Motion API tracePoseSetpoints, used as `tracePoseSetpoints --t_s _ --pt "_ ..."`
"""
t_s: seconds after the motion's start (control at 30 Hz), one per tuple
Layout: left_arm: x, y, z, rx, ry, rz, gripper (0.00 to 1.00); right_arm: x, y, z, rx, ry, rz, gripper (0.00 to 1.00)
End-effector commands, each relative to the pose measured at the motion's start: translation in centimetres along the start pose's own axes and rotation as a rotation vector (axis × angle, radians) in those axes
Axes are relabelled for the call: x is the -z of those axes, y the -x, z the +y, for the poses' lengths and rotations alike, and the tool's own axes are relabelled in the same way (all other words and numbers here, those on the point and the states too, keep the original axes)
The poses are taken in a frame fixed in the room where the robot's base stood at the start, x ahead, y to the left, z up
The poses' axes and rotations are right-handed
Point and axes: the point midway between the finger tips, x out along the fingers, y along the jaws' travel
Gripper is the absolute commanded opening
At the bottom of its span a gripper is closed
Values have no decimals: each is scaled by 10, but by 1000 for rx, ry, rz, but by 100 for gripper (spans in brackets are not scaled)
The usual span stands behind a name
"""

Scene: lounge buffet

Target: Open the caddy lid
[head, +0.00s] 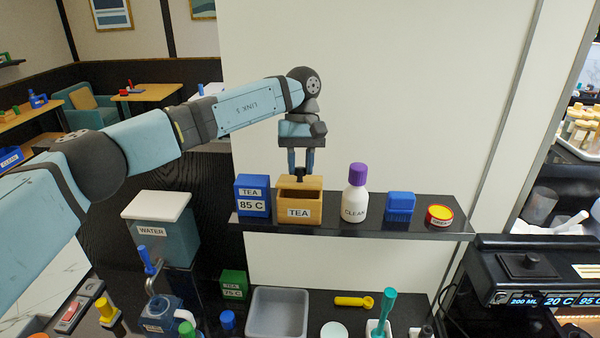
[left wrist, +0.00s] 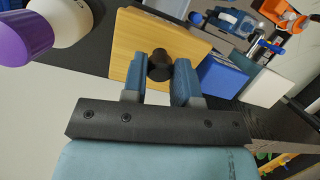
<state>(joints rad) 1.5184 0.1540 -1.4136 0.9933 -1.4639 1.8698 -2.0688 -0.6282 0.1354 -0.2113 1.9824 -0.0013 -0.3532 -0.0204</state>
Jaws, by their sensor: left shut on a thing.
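The wooden tea caddy (head: 299,213) stands on the black shelf with its TEA label facing me. Its wooden lid (head: 312,182) is tipped up at the back, and a dark opening shows between the lid and the caddy's front wall. The lid's flat face also fills the upper middle of the left wrist view (left wrist: 150,38). My left gripper (head: 300,172) points down from above and is shut on the lid's black knob (left wrist: 160,66). The knob sits between both blue fingers. My right gripper is in neither view.
A blue TEA 85 C box (head: 252,196) stands close to the caddy's left. A white bottle (head: 355,203) with a purple cap, a blue brush-like item (head: 400,207) and a yellow-red tin (head: 439,215) stand to its right. A pale wall rises behind the shelf (head: 330,226).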

Motion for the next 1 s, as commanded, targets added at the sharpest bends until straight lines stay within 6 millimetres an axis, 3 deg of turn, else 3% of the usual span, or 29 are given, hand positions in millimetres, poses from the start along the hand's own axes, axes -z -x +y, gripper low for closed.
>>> tracePoseSetpoints --t_s 0.47,0.5,0.6,1.0 --pt "3 5 1 11 -2 -67 0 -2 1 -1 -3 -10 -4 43" --pt "3 5 1 11 -2 -67 32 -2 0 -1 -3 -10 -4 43" --pt "3 5 1 11 -2 -67 53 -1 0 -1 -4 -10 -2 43" --pt "1 12 1 11 -1 -66 53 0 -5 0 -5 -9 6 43"
